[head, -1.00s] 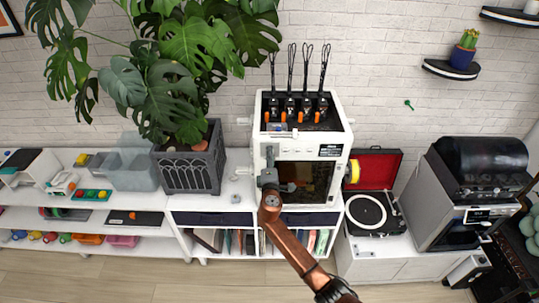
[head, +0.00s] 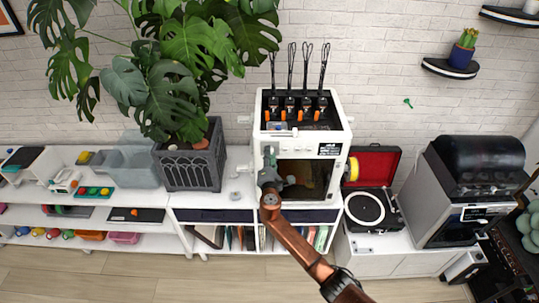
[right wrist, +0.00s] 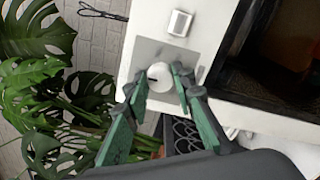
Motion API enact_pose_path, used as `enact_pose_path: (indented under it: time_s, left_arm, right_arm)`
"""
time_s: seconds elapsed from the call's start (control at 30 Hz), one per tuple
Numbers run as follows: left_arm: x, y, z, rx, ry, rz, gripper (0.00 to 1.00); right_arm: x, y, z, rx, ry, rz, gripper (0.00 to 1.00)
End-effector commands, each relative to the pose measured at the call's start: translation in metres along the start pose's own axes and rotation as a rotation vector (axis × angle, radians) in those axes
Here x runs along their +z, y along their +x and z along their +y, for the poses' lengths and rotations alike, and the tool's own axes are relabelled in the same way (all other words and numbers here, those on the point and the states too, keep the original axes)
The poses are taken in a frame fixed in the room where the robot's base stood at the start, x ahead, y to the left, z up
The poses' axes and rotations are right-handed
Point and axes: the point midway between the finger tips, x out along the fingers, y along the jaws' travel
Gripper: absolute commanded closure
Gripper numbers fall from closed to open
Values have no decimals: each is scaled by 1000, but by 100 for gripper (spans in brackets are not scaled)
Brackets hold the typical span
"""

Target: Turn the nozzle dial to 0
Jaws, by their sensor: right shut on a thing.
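The white 3D printer (head: 297,146) stands on the white cabinet, its front facing me. In the right wrist view a round white dial (right wrist: 159,76) with a dark mark sits on a grey panel (right wrist: 152,52) on the printer's front. My right gripper (right wrist: 156,82) is shut on this dial, a green-padded finger on each side. In the head view my right gripper (head: 270,153) is at the left part of the printer's front. The dial's labels cannot be read. My left gripper is out of view.
The dark printer opening (right wrist: 262,60) is beside the panel. A potted monstera (head: 190,162) stands left of the printer, its leaves near the gripper in the wrist view. An open red record player (head: 372,205) is at the right.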

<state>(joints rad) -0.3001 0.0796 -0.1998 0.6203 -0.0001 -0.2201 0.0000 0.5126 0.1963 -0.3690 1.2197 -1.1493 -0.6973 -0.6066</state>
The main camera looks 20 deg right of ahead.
Motion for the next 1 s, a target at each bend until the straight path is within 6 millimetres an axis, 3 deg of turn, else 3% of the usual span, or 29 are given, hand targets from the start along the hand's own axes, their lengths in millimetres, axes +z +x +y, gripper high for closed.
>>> enact_pose_path:
  time_s: [0.23,0.27,0.5,0.83,1.0]
  left_arm:
    - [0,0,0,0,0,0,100]
    - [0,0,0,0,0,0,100]
    - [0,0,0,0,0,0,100]
    - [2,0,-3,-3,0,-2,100]
    - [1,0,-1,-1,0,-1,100]
  right_arm:
    - [-1,0,1,2,1,2,100]
    - [-1,0,1,2,1,2,75]
    - [0,0,0,1,1,1,59]
    - [0,-4,-1,0,2,1,59]
    - [-1,-27,-2,-1,5,1,59]
